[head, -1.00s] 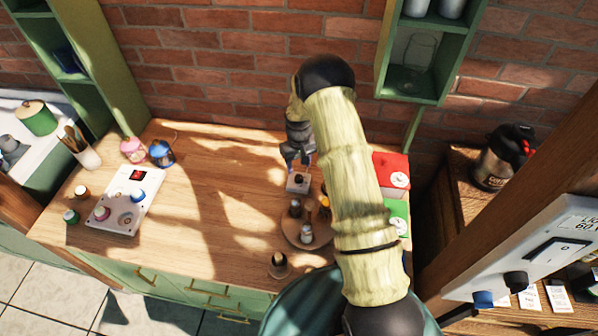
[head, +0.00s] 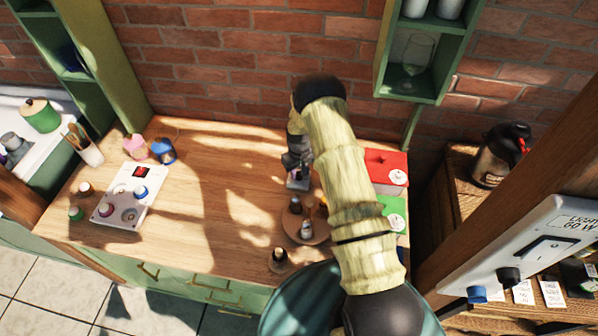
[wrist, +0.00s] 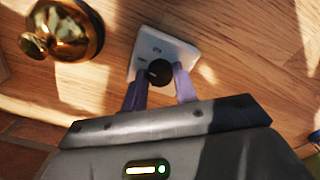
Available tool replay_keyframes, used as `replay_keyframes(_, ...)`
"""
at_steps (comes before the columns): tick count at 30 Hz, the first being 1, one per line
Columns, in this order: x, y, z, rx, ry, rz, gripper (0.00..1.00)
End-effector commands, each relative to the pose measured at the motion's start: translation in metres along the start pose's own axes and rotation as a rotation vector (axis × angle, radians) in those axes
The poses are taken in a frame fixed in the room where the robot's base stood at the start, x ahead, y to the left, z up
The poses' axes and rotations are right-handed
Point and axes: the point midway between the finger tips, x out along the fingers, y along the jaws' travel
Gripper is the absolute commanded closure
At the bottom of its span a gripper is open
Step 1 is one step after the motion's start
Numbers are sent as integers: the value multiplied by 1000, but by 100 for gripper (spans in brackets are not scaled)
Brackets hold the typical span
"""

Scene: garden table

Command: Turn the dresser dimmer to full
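The dimmer is a small white plate (head: 299,185) with a black round knob, lying on the wooden dresser top under my gripper. In the wrist view the plate (wrist: 172,50) shows small dark markings, and the black knob (wrist: 159,71) stands on its near part. My gripper (head: 297,177) points down at the dimmer. In the wrist view its two purple fingers (wrist: 160,77) stand close against the left and right sides of the knob, with hardly any gap. The exact setting of the knob cannot be read.
A brass bell-like object (wrist: 70,35) stands beside the dimmer. A round wooden tray (head: 291,229) with small bottles is in front. Red (head: 380,167) and green (head: 391,207) boxes stand right. A white panel with knobs (head: 121,213) lies left. The dresser's middle is clear.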

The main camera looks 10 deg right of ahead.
Motion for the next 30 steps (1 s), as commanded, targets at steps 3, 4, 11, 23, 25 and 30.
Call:
replay_keyframes(3, 0, 0, 0, 0, 0, 1, 94)
replay_keyframes(4, 0, 0, 0, 0, 0, 1, 94)
replay_keyframes(11, 0, -1, -1, 29, 2, 1, 94)
replay_keyframes(23, 3, -1, -2, 245, 5, 1, 94)
replay_keyframes(25, 3, -1, -2, 302, 7, 2, 94)
replay_keyframes(30, 2, -1, -2, 458, 7, 1, 94)
